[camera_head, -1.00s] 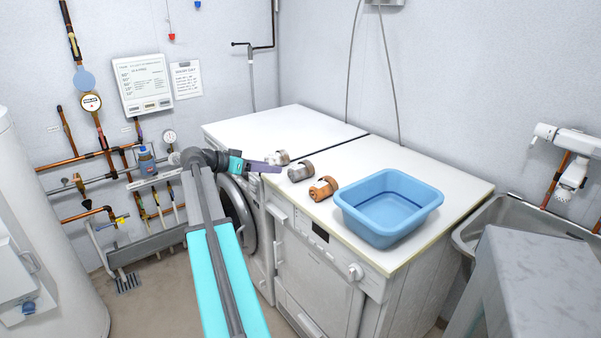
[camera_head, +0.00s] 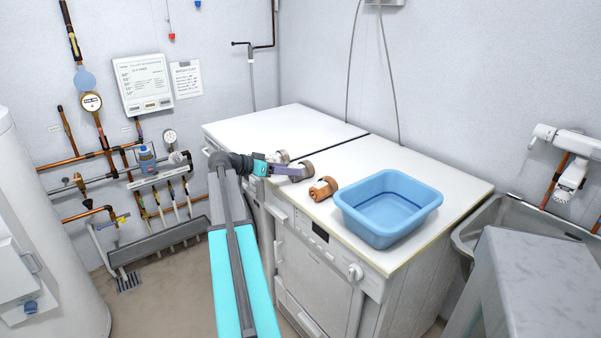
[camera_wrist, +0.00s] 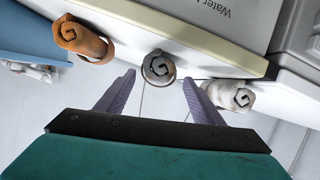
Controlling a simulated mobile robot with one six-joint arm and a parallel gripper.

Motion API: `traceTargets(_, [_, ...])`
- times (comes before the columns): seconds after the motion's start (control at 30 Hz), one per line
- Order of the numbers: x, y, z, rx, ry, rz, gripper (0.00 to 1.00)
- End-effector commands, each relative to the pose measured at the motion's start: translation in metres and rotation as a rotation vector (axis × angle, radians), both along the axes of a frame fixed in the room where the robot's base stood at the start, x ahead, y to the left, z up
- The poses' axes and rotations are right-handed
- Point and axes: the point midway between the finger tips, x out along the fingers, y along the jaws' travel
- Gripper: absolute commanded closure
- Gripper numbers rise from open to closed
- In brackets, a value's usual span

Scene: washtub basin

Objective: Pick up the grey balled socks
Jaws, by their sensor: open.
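The grey balled socks (camera_head: 306,168) lie near the front edge of the white worktop, between two other sock balls. My gripper (camera_head: 296,171) is beside them, partly covering them in the head view. In the wrist view the grey balled socks (camera_wrist: 158,68) show as a rolled spiral. They appear between and just past the tips of my open gripper (camera_wrist: 158,82). Nothing is held. I cannot tell whether a finger touches them.
Brown-orange balled socks (camera_head: 323,188) lie to the right, with a blue basin (camera_head: 388,208) past them. White balled socks (camera_wrist: 232,96) lie on the other side, close to a finger. The worktop (camera_head: 370,155) behind is clear.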

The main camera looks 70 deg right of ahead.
Motion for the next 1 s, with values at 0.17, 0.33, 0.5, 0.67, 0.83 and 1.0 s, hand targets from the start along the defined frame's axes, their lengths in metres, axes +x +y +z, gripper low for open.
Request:
traceTargets(0.17, [-0.003, -0.003, -0.001, 0.0, 0.0, -0.001, 0.39])
traceTargets(0.33, [-0.013, -0.015, -0.006, 0.001, 0.0, -0.002, 0.39])
traceTargets(0.5, [-0.024, -0.03, -0.013, 0.001, 0.001, -0.001, 0.39])
traceTargets(0.67, [-0.03, -0.037, -0.018, 0.0, 0.0, -0.001, 0.39])
traceTargets(0.83, [-0.031, -0.037, -0.018, 0.0, 0.0, 0.0, 0.39])
traceTargets(1.0, [-0.031, -0.037, -0.018, 0.0, 0.0, 0.0, 0.39])
